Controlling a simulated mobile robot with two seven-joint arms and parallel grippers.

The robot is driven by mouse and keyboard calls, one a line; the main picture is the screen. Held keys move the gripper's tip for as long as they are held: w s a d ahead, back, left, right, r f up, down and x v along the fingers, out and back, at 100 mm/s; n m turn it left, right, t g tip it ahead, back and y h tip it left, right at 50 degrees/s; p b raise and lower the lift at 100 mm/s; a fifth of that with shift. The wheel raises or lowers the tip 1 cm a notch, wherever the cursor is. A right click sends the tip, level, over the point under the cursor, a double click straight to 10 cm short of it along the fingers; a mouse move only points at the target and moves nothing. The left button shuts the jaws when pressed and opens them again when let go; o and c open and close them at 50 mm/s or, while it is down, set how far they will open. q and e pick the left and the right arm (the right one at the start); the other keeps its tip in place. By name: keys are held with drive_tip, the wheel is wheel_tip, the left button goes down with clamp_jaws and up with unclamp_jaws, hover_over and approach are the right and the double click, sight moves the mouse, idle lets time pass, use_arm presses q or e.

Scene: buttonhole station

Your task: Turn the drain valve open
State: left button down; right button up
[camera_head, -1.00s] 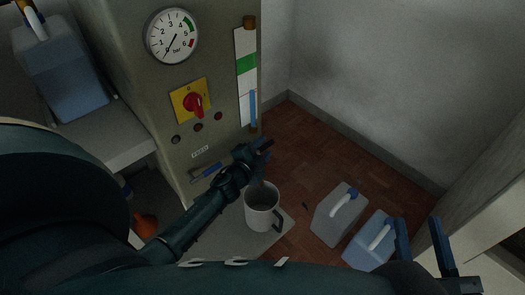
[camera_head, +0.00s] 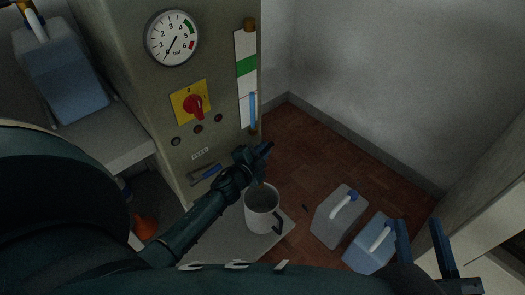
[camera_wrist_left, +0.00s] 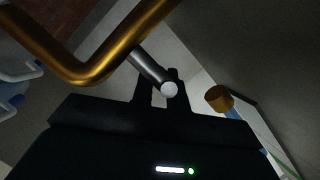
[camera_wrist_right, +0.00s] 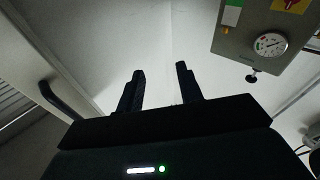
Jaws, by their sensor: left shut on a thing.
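My left gripper (camera_head: 262,152) is in front of the lower right edge of the machine panel, above a grey mug (camera_head: 262,208). In the left wrist view my left gripper (camera_wrist_left: 160,88) is shut on a grey metal lever (camera_wrist_left: 148,66) with a round white end. I take this to be the drain valve's lever. A bent brass pipe (camera_wrist_left: 95,72) runs close by it. In the head view the gripper hides the lever and pipe. My right gripper (camera_head: 422,243) is open and empty at the lower right; its fingers are also apart in the right wrist view (camera_wrist_right: 160,85).
The machine panel (camera_head: 160,95) carries a pressure gauge (camera_head: 172,38), a red knob (camera_head: 194,106) and a level tube (camera_head: 247,80). Two canisters (camera_head: 337,218) (camera_head: 370,243) stand on the floor at right. A blue canister (camera_head: 62,75) stands on the left shelf.

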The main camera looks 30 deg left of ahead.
use_arm(q)
drive_tip(key=shift+r+h+p, duration=0.1)
drive_tip(key=shift+h+p, duration=0.25)
drive_tip(key=shift+h, duration=0.05)
drive_tip(key=shift+s+d+m+h, duration=0.1)
drive_tip(key=shift+m+h, duration=0.3)
drive_tip(key=shift+m, duration=0.1)
drive_tip(key=shift+d+h, duration=0.15)
drive_tip(key=shift+h, duration=0.15)
drive_tip(key=c, duration=1.4)
unclamp_jaws()
use_arm(e)
drive_tip(key=shift+d+f, duration=0.1)
